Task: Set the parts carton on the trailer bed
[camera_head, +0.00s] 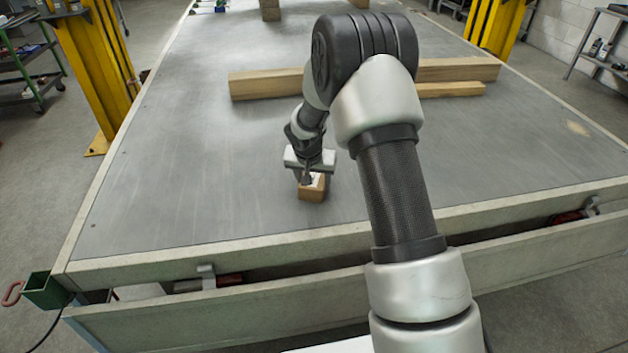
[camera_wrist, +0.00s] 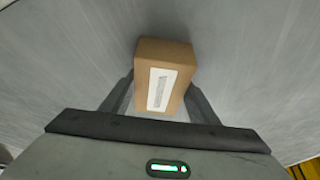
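The parts carton (camera_head: 312,193) is a small brown box with a white label on top. It is at the trailer bed (camera_head: 180,190), near the front edge and left of the middle; I cannot tell whether its base touches the bed. My gripper (camera_head: 312,175) points down over it. In the wrist view the carton (camera_wrist: 177,62) lies between the two fingers of my gripper (camera_wrist: 160,85), which appear shut on its sides. The carton sits slightly turned between them. Its underside is hidden.
Long wooden beams (camera_head: 265,84) lie across the bed behind my arm, with wood blocks (camera_head: 270,10) farther back. Yellow posts (camera_head: 92,65) stand beside the trailer. A green box (camera_head: 47,290) hangs at the front left corner. The bed around the carton is clear.

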